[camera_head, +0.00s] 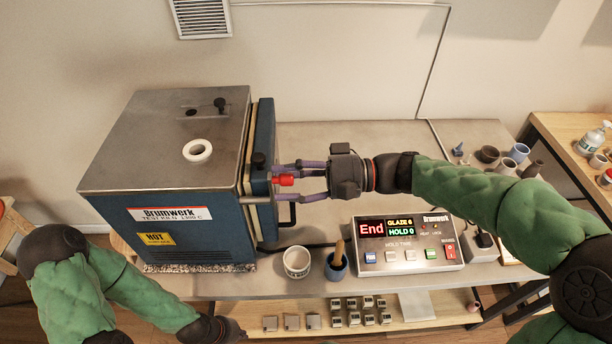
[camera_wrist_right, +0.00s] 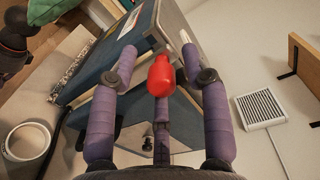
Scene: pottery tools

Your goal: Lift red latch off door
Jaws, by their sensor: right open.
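The red latch (camera_head: 284,180) is on the front edge of the blue kiln door (camera_head: 263,150). My right gripper (camera_head: 282,182) reaches in from the right with its purple fingers open around the latch. In the right wrist view the red latch (camera_wrist_right: 161,75) is between the open fingers (camera_wrist_right: 158,62), with a gap on each side. I cannot tell whether the third, middle finger touches it. My left gripper (camera_head: 228,328) is low in the head view, below the kiln (camera_head: 190,225) and away from the door; its fingers are not clear.
A controller box (camera_head: 408,242) showing "End", a white cup (camera_head: 297,262) and a blue cup with a wooden tool (camera_head: 337,264) stand below my right arm. A white ring (camera_head: 197,150) lies on the kiln. Several small pots stand at the right. A door handle (camera_head: 290,213) is below the latch.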

